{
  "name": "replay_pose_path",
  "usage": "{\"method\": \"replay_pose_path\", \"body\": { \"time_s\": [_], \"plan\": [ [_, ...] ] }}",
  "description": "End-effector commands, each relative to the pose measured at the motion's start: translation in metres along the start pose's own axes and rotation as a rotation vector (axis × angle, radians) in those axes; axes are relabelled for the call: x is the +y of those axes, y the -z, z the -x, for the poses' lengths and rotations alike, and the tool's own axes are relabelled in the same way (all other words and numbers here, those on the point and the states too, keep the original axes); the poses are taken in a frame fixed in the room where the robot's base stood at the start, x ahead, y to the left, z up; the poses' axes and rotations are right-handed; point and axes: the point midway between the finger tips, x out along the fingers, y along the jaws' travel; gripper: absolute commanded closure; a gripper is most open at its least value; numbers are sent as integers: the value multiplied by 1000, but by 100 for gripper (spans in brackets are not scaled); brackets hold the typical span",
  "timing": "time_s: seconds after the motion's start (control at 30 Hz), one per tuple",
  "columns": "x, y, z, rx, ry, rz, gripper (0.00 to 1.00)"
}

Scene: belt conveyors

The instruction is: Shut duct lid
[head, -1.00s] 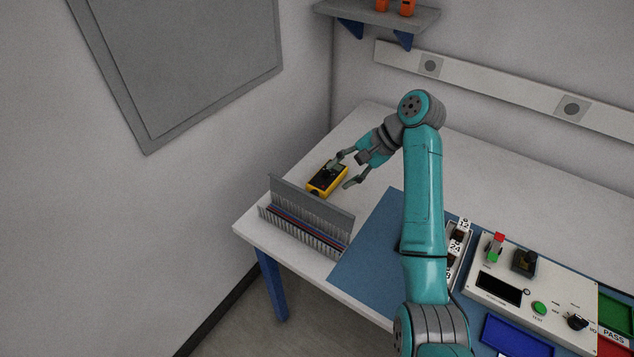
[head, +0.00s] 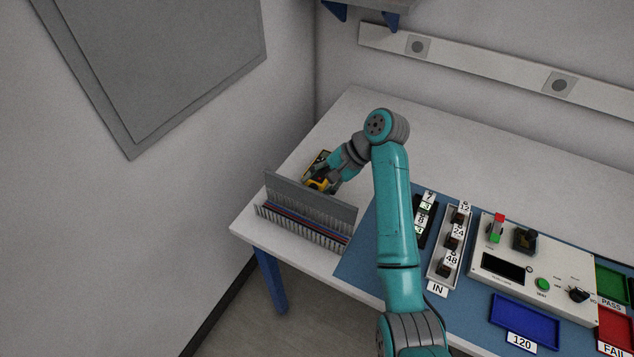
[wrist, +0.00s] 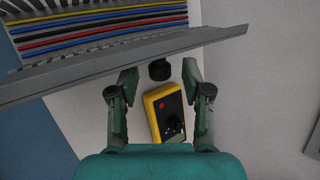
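The slotted grey wiring duct (head: 302,229) stands at the table's left front edge, with coloured wires lying inside it. Its grey lid (head: 312,202) stands raised along the duct's back side, and the wires are uncovered. In the wrist view the lid (wrist: 120,66) crosses just ahead of my fingertips, with the wires (wrist: 100,28) beyond it. My gripper (head: 322,190) is behind the lid; in the wrist view my gripper (wrist: 160,78) has its two fingers spread, with nothing held. Whether a fingertip touches the lid I cannot tell.
A yellow meter (wrist: 165,108) lies on the table below my gripper, partly hidden by it in the head view. A small black round thing (wrist: 159,70) shows between the fingers. A blue mat (head: 365,250) with trays and a test panel (head: 525,270) lies to the right.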

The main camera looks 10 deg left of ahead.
Motion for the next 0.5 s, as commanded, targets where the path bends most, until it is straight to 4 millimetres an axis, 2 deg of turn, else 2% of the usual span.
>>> {"method": "replay_pose_path", "body": {
  "time_s": [0.03,0.17,0.5],
  "plan": [
    [0,0,0,0,0,0,66],
    [0,0,0,0,0,0,98],
    [0,-2,0,18,-2,12,100]
  ]
}}
